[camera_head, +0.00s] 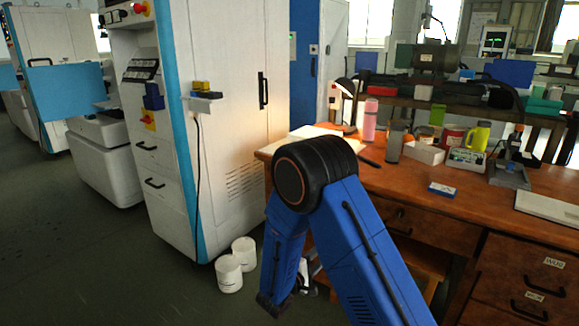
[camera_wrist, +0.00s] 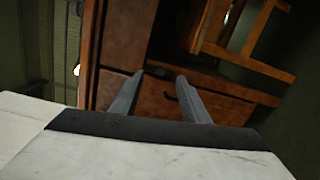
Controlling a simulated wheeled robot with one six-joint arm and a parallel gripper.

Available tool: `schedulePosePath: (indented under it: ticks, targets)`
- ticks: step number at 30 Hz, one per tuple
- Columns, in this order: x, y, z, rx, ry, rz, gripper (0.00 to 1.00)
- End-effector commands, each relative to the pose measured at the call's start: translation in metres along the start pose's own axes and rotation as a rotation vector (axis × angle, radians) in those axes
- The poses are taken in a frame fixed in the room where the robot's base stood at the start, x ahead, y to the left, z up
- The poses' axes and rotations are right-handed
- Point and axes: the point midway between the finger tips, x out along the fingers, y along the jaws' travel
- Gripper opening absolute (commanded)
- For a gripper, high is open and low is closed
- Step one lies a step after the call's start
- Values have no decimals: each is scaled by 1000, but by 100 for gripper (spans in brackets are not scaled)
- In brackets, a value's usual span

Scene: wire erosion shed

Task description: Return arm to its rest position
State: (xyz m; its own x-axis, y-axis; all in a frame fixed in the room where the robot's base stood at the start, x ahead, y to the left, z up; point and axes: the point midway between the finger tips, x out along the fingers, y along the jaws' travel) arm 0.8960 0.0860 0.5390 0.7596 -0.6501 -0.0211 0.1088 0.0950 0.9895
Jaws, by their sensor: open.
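My blue arm with its black elbow joint stands in the middle of the head view, folded with the forearm hanging down in front of the desk. My gripper (camera_wrist: 160,95) shows in the wrist view with its two grey fingers spread apart and nothing between them. Beyond the fingers are the brown wooden drawer fronts of the desk (camera_wrist: 130,45), and the gap to them cannot be told exactly. In the head view the fingers are hidden or too small to make out near the low end of the forearm.
The wooden desk (camera_head: 430,215) is right of and behind my arm, with a pink bottle (camera_head: 370,120), a yellow-green jug (camera_head: 478,136) and a small blue-and-white box (camera_head: 441,189) on it. A white cabinet (camera_head: 235,110) and two white tubs (camera_head: 229,274) stand left. Open floor (camera_head: 100,250) lies far left.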

Motion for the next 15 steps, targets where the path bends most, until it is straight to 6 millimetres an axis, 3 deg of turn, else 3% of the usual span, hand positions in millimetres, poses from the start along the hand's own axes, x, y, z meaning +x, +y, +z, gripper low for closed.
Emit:
schedulePosePath:
  ticks: [6, 15]
  targets:
    - [22, 44, 74, 20, -187, -96, 42]
    - [27, 82, 177, 67, -408, -279, 42]
